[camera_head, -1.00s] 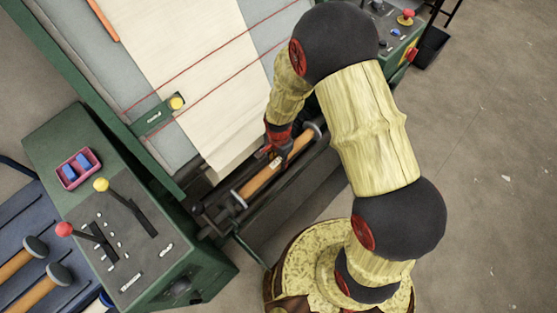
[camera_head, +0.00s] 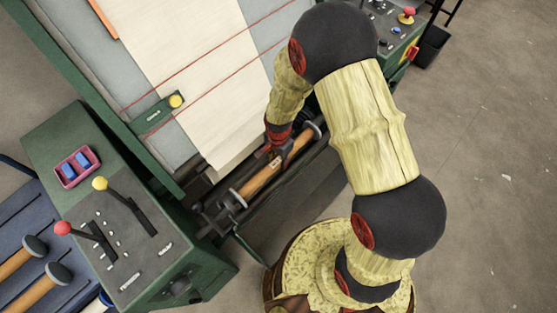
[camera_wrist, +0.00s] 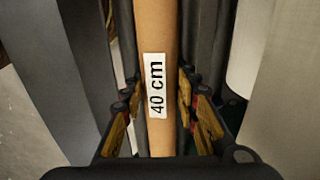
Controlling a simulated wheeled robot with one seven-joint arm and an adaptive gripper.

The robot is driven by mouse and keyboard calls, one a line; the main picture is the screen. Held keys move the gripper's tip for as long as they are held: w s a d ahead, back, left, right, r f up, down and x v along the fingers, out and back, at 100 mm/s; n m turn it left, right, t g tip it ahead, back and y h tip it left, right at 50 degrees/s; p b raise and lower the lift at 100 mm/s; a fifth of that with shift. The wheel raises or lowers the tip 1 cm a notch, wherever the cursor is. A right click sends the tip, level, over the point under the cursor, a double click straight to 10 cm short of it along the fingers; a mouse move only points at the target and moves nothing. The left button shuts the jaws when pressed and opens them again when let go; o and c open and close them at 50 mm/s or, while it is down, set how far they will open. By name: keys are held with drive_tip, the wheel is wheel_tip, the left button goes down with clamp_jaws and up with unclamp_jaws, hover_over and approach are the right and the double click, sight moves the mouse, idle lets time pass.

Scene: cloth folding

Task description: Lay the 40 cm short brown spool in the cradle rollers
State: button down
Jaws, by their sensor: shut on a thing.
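In the wrist view the spool (camera_wrist: 155,40) runs straight between my fingers, with a "40 cm" label facing the camera. My gripper (camera_head: 277,156) is shut on its middle; the fingers also show in the wrist view (camera_wrist: 157,110). Dark grey cradle rollers (camera_wrist: 208,45) run along both sides of the spool. I cannot tell whether the spool rests on them.
A cream cloth (camera_head: 205,85) spreads over the machine bed behind the cradle. A green control box (camera_head: 130,225) with levers stands at left. Two more spools (camera_head: 40,290) lie on a blue rack at lower left. Open floor is at right.

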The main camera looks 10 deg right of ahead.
drive_tip(key=shift+f, duration=0.15)
drive_tip(key=c, duration=1.3)
unclamp_jaws()
wheel_tip(320, 180, up, 12)
drive_tip(key=shift+f, duration=0.1)
